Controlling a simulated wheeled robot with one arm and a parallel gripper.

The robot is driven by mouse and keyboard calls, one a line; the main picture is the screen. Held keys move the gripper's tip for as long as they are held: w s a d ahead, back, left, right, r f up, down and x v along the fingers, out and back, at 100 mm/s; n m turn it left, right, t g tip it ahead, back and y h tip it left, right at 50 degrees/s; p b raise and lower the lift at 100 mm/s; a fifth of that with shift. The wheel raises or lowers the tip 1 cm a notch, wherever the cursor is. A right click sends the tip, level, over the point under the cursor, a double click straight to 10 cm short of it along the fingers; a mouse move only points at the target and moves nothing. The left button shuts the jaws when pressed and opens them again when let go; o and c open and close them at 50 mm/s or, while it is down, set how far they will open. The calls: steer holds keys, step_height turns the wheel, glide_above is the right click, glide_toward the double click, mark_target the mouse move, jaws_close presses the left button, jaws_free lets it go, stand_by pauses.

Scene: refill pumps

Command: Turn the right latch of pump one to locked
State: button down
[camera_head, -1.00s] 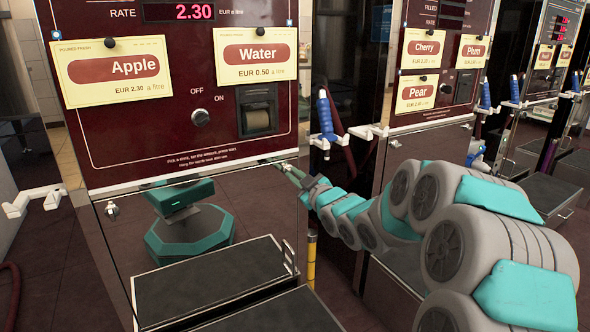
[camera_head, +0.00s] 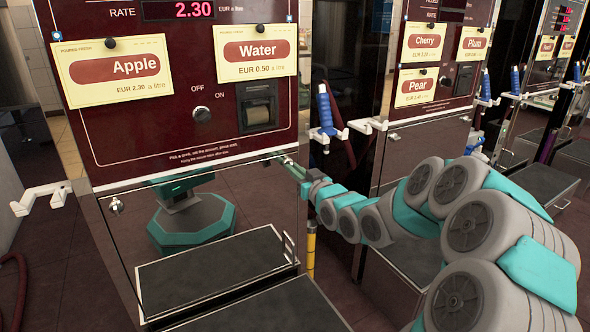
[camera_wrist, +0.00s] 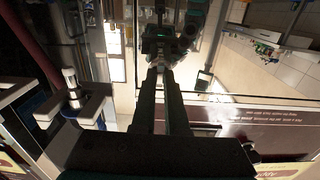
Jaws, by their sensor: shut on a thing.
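Pump one has a dark red panel (camera_head: 150,135) with Apple and Water cards, above a mirror-like door (camera_head: 130,235). Its left latch (camera_head: 116,205) is a small silver knob at the door's upper left. My gripper (camera_head: 286,160) is at the door's upper right corner, where the right latch sits. In the wrist view my gripper's two long dark fingers (camera_wrist: 161,72) come close together at their tips and are shut on the right latch. The latch is small, dark and mostly covered by the fingers, so I cannot tell its angle.
A blue-handled nozzle (camera_head: 326,118) hangs on a white holder right of pump one, close to my arm. A second pump (camera_head: 425,125) with Cherry, Plum and Pear cards stands to the right.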

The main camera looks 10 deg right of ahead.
steer(key=shift+f, duration=0.1)
steer(key=c, duration=0.9)
jaws_free()
steer(key=shift+c, duration=0.2)
steer(key=b+v, duration=0.1)
steer(key=v, duration=0.7)
steer(key=shift+a, duration=0.1)
